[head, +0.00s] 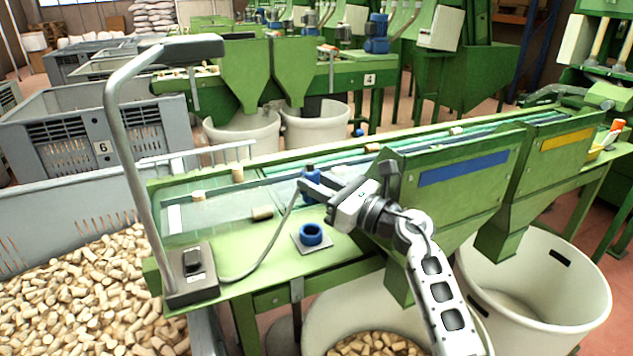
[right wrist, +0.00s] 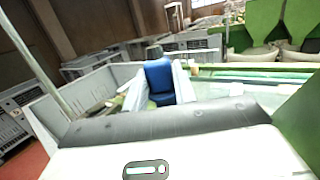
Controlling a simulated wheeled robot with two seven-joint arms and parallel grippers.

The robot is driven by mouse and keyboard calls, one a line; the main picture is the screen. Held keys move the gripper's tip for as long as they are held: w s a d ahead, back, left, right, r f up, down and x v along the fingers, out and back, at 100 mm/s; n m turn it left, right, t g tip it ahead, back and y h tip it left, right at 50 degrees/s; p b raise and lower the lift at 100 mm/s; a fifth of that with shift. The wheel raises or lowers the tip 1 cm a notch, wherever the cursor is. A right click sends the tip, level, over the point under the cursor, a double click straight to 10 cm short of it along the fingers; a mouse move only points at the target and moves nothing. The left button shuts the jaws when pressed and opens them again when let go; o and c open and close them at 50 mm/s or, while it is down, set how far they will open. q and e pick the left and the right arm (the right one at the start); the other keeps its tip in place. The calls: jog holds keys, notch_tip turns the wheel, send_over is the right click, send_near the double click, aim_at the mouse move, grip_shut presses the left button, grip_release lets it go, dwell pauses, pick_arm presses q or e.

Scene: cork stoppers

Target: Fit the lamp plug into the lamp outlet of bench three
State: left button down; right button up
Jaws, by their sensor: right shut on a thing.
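The lamp plug (head: 310,172) is blue and held upright between the fingers of my right gripper (head: 316,186), which is shut on it. In the right wrist view the blue plug (right wrist: 160,78) stands between the two fingers. The lamp outlet (head: 311,235) is a blue round socket on a pale square plate on the green bench. The plug is above and apart from the outlet, set back toward the sorting table. A grey cable (head: 270,245) runs from the lamp base (head: 192,280) up to the plug. My left gripper is not in view.
The bent lamp pole (head: 118,130) rises at the bench's left end, its head (head: 195,47) overhanging. Corks (head: 262,213) lie on the bench top. Green hoppers (head: 455,195) stand right of my gripper. A cork-filled grey crate (head: 60,225) is at left, white bins (head: 545,275) below right.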

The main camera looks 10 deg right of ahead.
jog(key=shift+f+b, duration=0.4)
jog(key=shift+f, duration=0.15)
jog(key=shift+f+b, duration=0.55)
jog(key=shift+f, duration=0.15)
notch_tip(320, 180, down, 3)
jog(key=shift+r+b, duration=0.1)
jog(key=shift+b, duration=1.05)
jog(key=shift+f+b, duration=0.3)
jog(key=shift+f, duration=0.15)
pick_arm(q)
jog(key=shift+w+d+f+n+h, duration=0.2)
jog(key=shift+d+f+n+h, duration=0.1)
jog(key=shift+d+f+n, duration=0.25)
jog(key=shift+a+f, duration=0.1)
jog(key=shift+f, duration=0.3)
pick_arm(e)
jog(key=shift+s, duration=0.1)
